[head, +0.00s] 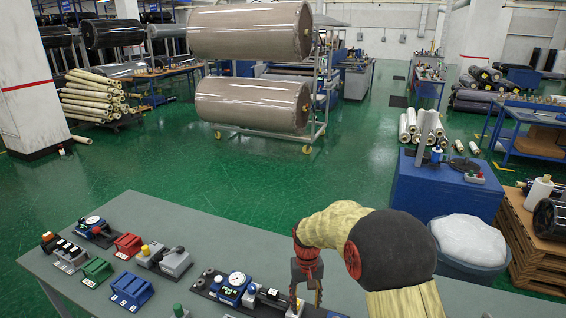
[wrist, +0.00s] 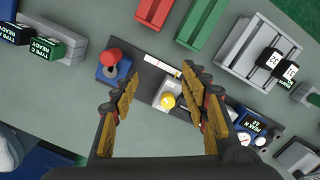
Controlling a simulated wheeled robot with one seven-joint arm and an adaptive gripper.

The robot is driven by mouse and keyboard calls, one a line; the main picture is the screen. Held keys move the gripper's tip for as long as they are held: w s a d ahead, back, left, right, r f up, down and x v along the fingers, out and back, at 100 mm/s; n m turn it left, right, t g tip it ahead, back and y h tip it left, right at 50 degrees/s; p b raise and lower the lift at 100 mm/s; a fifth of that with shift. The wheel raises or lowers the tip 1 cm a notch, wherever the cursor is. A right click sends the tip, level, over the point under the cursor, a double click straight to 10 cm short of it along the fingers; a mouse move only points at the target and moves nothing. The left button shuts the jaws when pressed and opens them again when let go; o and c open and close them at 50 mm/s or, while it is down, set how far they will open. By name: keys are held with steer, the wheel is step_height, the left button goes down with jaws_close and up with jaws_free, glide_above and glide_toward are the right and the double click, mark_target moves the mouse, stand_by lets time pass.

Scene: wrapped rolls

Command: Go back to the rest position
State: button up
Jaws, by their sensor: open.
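My gripper (head: 306,288) hangs over the front right part of a grey table (head: 205,225) in the head view. In the wrist view my gripper (wrist: 161,78) has its two fingers apart, with nothing held between them. Below and between the fingers is a grey box with a yellow button (wrist: 168,98) on a black plate. A red knob on a blue base (wrist: 112,66) sits on the same plate, to the left of the left finger. I cannot tell how high the fingertips are above these.
A blue gauge unit (head: 232,288) stands left of my gripper on the table. Red blocks (head: 127,245), green blocks (head: 97,270) and a blue block (head: 130,291) stand farther left. A blue cabinet (head: 440,190) and a bin with white wrap (head: 468,240) stand beyond the table.

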steer(key=s+d+r+t+b, duration=0.2)
steer(key=s+d+r+b, duration=0.2)
steer(key=s, duration=0.6)
steer(key=s+d+r+m+t+b, duration=0.1)
steer(key=s+d+r+t+b, duration=0.1)
steer(key=s, duration=0.8)
steer(key=s+d+r+t+b, duration=0.2)
steer(key=s+d+r+b, duration=0.3)
steer(key=s, duration=0.5)
steer(key=shift+s+d+r+t+b, duration=0.25)
steer(key=shift+d+r+t+b, duration=0.15)
steer(key=shift+r+b, duration=0.6)
steer(key=shift+w+f, duration=0.1)
steer(key=shift+c, duration=0.2)
